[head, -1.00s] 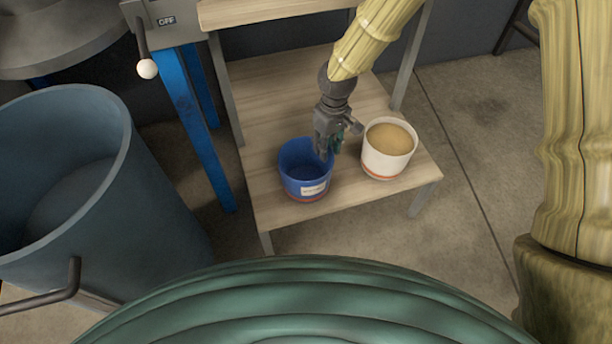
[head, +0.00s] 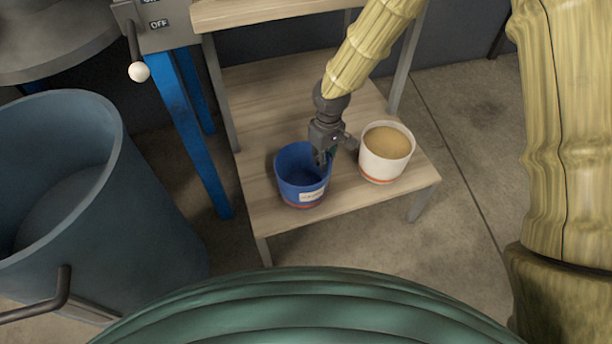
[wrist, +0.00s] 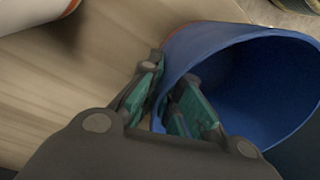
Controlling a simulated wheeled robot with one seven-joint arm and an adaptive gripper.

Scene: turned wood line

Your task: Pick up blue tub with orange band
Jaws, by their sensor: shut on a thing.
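The blue tub with an orange band (head: 290,181) is on the low wooden shelf in the head view, with a white label on its front and its open top facing up. It looks slightly tilted. My gripper (head: 321,165) is at its right rim. In the wrist view my gripper (wrist: 168,100) has one green-padded finger outside the wall of the blue tub (wrist: 215,42) and one inside, shut on the rim. The tub's inside looks empty. Whether its base touches the shelf is hard to tell.
A white tub with an orange band and tan contents (head: 385,160) stands close on the right on the wooden shelf (head: 262,105). A large blue-grey bin (head: 150,230) stands at left, near a blue machine leg (head: 190,130). An upper shelf (head: 260,12) is above.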

